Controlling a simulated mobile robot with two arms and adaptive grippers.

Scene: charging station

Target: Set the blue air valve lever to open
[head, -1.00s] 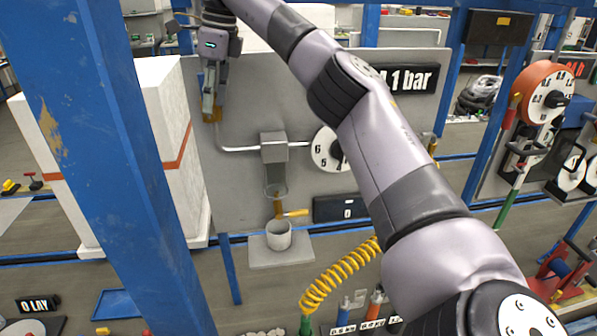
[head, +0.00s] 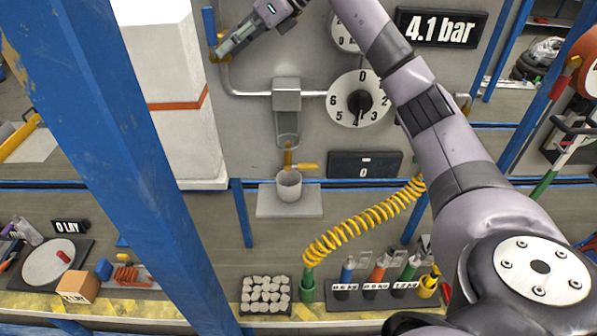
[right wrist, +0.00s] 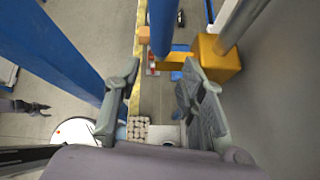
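The blue air valve lever (head: 209,28) stands upright at the panel's upper left edge, beside its brass valve body (head: 223,47). In the right wrist view the blue lever (right wrist: 160,25) is seen nearly end-on beyond the fingers, near the large yellow-brass valve body (right wrist: 217,60). My right gripper (head: 225,49) comes in from the right, tilted down-left, with its fingertips close to the valve. In the wrist view its two fingers (right wrist: 160,92) are spread apart with nothing between them. Whether a finger touches the lever is unclear.
A grey pipe (head: 248,93) runs from the valve to a box and a dial (head: 359,98). A display (head: 441,29) reads 4.1 bar. A blue post (head: 118,150) stands at left front. A cup (head: 289,186) and a yellow coiled hose (head: 365,229) are below.

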